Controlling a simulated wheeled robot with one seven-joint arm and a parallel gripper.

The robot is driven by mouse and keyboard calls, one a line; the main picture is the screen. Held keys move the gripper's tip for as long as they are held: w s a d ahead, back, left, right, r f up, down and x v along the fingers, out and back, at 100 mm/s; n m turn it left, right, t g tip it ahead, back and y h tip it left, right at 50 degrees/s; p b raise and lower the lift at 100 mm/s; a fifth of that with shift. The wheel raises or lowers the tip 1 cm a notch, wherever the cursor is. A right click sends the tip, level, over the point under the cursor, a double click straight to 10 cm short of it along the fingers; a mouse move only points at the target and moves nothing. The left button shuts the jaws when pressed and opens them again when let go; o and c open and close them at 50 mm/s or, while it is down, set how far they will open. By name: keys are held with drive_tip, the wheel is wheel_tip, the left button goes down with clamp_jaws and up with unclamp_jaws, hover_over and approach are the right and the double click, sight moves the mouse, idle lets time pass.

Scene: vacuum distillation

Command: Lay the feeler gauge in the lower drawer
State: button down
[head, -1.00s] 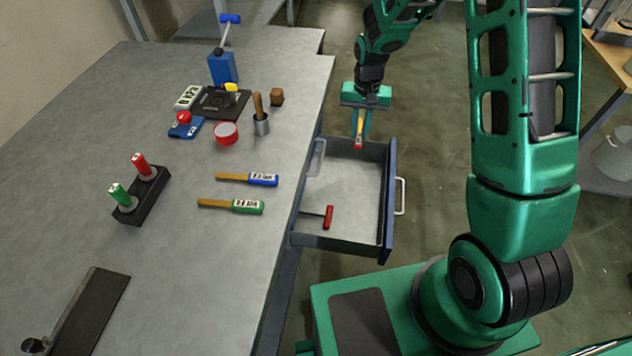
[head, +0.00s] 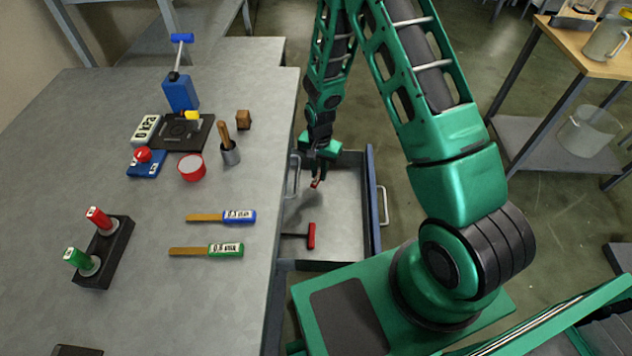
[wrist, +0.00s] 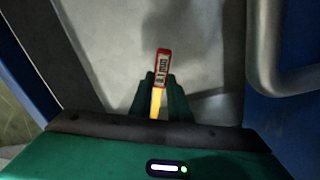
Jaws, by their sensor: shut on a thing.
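My gripper (head: 319,168) is shut on a feeler gauge (head: 316,183) with a red, labelled end. In the wrist view the gauge (wrist: 162,68) shows its red end forward and a yellow strip between the fingers (wrist: 160,90). The gripper is over the far part of the open drawer (head: 348,215), pointing down, with the gauge above the grey floor. I cannot tell how large the gap is. Two more gauges lie on the bench, one blue-ended (head: 238,216) and one green-ended (head: 225,249).
A red T-handled tool (head: 311,236) lies in the near part of the drawer. The drawer front (head: 372,200) has a pale handle (head: 383,206). The bench (head: 150,300) adjoins on the left.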

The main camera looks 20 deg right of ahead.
sight(319, 175)
drive_tip(key=shift+f, duration=2.15)
drive_tip(key=c, duration=1.7)
unclamp_jaws()
drive_tip(key=shift+f, duration=0.1)
drive_tip(key=shift+o, duration=0.2)
